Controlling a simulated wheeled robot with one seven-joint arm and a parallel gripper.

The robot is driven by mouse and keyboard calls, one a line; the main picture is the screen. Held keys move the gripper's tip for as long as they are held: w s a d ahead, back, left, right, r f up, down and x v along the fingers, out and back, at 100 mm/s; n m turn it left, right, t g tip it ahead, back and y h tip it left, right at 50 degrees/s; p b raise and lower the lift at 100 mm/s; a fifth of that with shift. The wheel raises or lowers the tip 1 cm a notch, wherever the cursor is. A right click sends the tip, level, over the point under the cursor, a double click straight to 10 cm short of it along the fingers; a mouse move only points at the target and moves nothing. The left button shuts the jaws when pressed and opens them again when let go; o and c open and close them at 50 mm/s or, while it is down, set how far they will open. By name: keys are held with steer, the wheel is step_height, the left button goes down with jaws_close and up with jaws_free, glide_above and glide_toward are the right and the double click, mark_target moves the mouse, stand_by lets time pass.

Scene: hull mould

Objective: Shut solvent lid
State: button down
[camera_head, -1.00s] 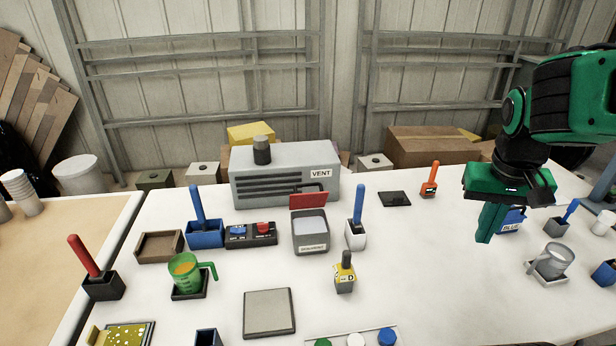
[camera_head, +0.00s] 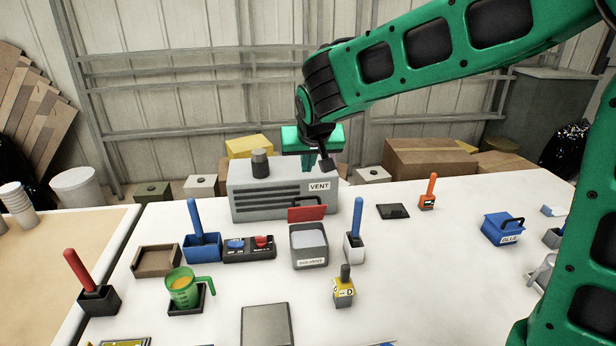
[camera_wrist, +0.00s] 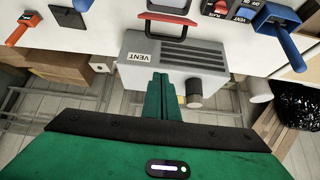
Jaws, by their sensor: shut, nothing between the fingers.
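The solvent bin (camera_head: 309,246) is a grey open-topped box with a label on its front, in the middle of the table in the head view. Its red lid (camera_head: 307,213) stands raised at the back edge, so the bin is open. In the wrist view the red lid (camera_wrist: 168,17) with its dark handle shows at the top edge. My gripper (camera_head: 305,166) is shut and empty. It is behind the lid and higher, in front of or over the grey vent box, apart from the lid. Its closed fingers (camera_wrist: 165,92) point toward the vent box in the wrist view.
The grey vent box (camera_head: 270,190) with a dark knob stands close behind the bin. A switch panel (camera_head: 249,247) is left of the bin, and a blue-handled brush in a white holder (camera_head: 354,246) is right. A yellow-labelled bottle (camera_head: 344,290) stands in front.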

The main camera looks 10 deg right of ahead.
steer(key=shift+w+d+f, duration=0.1)
steer(key=shift+w+f, duration=0.15)
steer(key=shift+f, duration=1.15)
steer(key=shift+w+f, duration=0.3)
steer(key=shift+f, duration=1.1)
steer(key=shift+w+d+f, duration=0.1)
steer(key=shift+w+f, duration=0.15)
steer(key=shift+f, duration=1.15)
